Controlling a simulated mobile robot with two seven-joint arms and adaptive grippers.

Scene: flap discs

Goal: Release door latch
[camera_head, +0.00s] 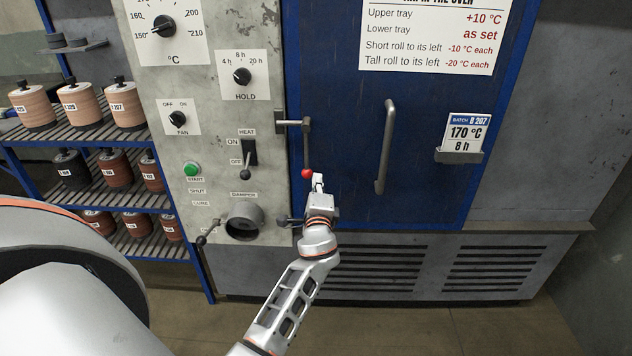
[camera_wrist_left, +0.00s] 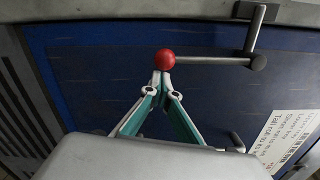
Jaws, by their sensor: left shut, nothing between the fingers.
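The door latch is a grey lever (camera_head: 306,150) that hangs down from a pivot at the left edge of the blue oven door (camera_head: 345,60). Its lower end carries a red ball (camera_head: 307,173). My left gripper (camera_head: 317,178) is at the ball, its fingers pointing up and shut with nothing between them. In the left wrist view the fingertips (camera_wrist_left: 162,76) are together right by the red ball (camera_wrist_left: 165,60); I cannot tell whether they touch it. The lever's rod (camera_wrist_left: 215,61) runs right from the ball to the pivot. My right gripper is not in view.
A vertical door handle (camera_head: 385,147) stands out right of the latch. A control panel (camera_head: 215,150) with knobs, a heat switch and a damper (camera_head: 243,222) lies left. A shelf of rolls (camera_head: 90,140) is further left. A batch card (camera_head: 465,133) sits in a holder right.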

